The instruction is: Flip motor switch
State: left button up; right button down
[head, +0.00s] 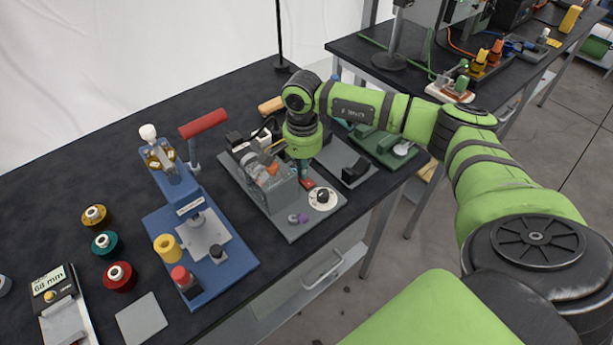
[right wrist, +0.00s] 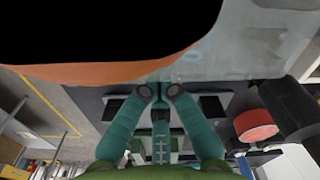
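The motor unit stands on a grey base plate (head: 330,208) on the black bench, with a clear housing (head: 272,186) over copper-orange parts. A small red switch (head: 308,183) sits on the plate, beside a white dial with a black knob (head: 322,196). My right gripper (head: 304,176) points down right beside the housing, close above the red switch; contact cannot be told. In the right wrist view its teal fingers (right wrist: 160,92) converge with their tips close together, and nothing is visibly held. A red round part (right wrist: 256,125) shows to their right. My left gripper is out of view.
A blue press (head: 183,205) with a red-handled lever (head: 203,124) stands left of the motor plate. Several coloured spools (head: 104,243) lie farther left. A grey plate with a black block (head: 355,172) and a green unit (head: 398,148) stand to the right, under my arm.

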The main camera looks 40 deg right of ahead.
jog(key=shift+s, duration=0.1)
jog(key=shift+r+p, duration=0.5)
jog(key=shift+r, duration=0.05)
jog(key=shift+r+p, duration=1.4)
jog(key=shift+r, duration=1.45)
jog(key=shift+f, duration=0.1)
